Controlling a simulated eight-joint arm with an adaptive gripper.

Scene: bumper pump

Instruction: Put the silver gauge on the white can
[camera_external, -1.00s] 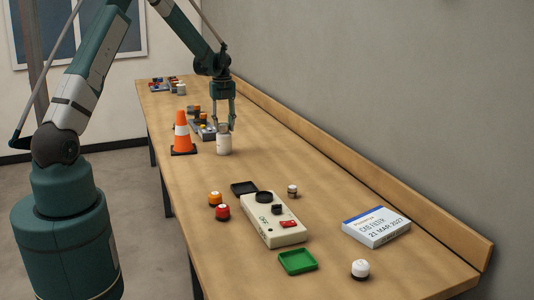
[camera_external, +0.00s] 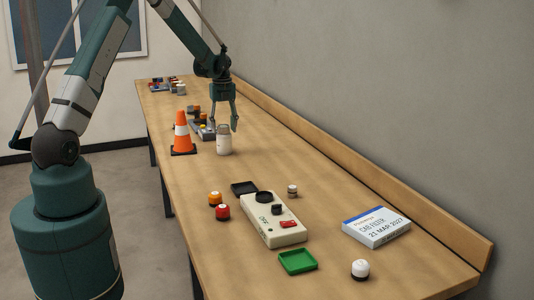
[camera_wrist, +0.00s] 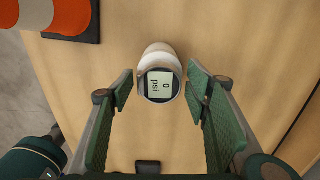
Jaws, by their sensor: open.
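The white can (camera_external: 224,146) stands upright on the table beside the traffic cone. The silver gauge (camera_external: 223,129) sits on top of the can. In the wrist view the gauge's round face (camera_wrist: 160,86) reads "0 psi", with the white can (camera_wrist: 161,53) showing behind its rim. My gripper (camera_external: 223,126) is open just above the can. In the wrist view my gripper's fingers (camera_wrist: 160,92) stand on either side of the gauge, with gaps between them and it. The contact between gauge and can is too small to see clearly.
The orange and white cone (camera_external: 182,134) stands close left of the can. Small parts (camera_external: 203,128) lie behind it. Nearer are a beige device (camera_external: 277,228), a green tray (camera_external: 298,262), a boxed filter (camera_external: 376,227) and several small caps. The table right of the can is clear.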

